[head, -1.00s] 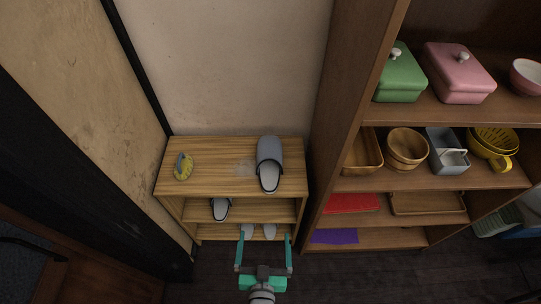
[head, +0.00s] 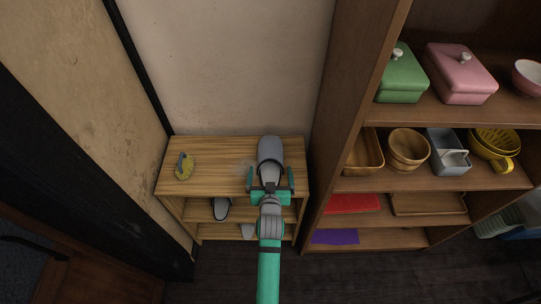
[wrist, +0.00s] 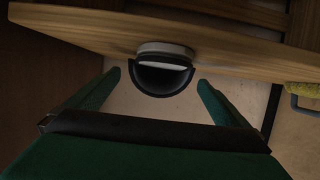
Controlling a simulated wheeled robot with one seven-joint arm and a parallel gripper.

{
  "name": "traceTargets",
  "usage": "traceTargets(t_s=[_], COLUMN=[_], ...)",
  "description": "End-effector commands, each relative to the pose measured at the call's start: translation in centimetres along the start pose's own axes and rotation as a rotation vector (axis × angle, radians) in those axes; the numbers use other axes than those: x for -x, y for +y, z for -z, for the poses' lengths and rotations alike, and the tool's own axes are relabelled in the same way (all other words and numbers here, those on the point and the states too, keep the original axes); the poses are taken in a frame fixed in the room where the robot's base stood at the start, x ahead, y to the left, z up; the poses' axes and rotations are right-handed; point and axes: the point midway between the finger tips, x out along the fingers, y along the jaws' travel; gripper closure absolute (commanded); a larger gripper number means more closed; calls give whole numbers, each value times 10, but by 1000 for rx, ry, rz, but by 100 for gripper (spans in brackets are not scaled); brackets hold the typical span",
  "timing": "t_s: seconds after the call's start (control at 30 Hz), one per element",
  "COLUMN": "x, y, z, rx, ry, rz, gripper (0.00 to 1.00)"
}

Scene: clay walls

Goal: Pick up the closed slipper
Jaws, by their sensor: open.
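The closed slipper (head: 270,152), grey with a covered toe and a pale insole, lies on the top board of the small wooden shoe rack (head: 210,181). Its toe points to the wall. My gripper (head: 271,178) is open, with its teal fingers on either side of the slipper's near end in the head view. In the wrist view the slipper's dark rounded opening (wrist: 163,80) shows between and beyond the two fingertips (wrist: 156,78). The fingers look apart from it. My gripper hides part of the slipper's heel in the head view.
A yellow and grey brush-like object (head: 184,166) stands left on the rack top. More slippers (head: 221,208) lie on the lower boards. A tall wooden shelf (head: 335,110) with boxes and bowls stands close on the right; a wall is behind.

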Motion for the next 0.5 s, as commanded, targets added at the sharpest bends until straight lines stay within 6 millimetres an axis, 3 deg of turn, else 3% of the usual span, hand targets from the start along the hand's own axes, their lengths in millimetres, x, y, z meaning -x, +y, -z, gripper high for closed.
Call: traceTargets(t_s=[0.5], x=[-51], y=[1], z=[7], rx=[1], ry=[1], rz=[0], gripper=[0])
